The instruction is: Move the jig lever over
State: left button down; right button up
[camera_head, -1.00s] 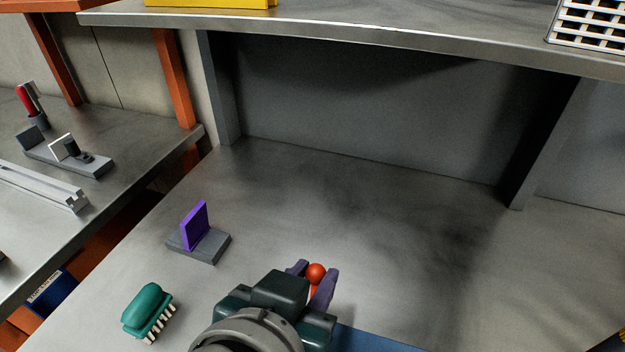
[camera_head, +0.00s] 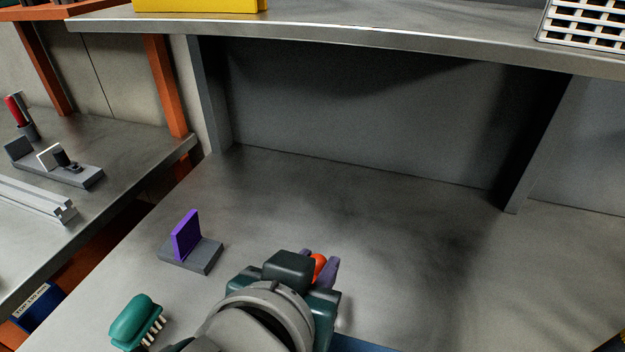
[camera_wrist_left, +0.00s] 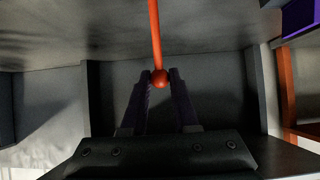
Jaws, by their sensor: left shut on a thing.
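The jig lever shows as a red ball knob (camera_head: 319,265) in the head view, between the fingertips of my left gripper (camera_head: 322,268). In the left wrist view its ball (camera_wrist_left: 161,78) sits between the finger ends of my left gripper (camera_wrist_left: 160,76), with the thin orange-red rod (camera_wrist_left: 155,32) running up from it. My left gripper is shut on the ball. In the head view my own gripper and wrist hide most of the rod and the lever's base. My right gripper is not in view.
A purple plate on a grey block (camera_head: 192,256) stands left of my gripper. A green brush (camera_head: 136,322) lies at the front left. A blue flat surface (camera_head: 365,344) shows at the bottom. A grey shelf (camera_head: 350,40) spans the back. The bench to the right is clear.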

pick_arm(q)
jog(key=shift+b+x, duration=0.75)
jog(key=shift+x, duration=0.25)
jog(key=shift+w+d+f+b, duration=0.2)
jog(key=shift+w+b, duration=0.1)
jog(key=shift+w, duration=0.2)
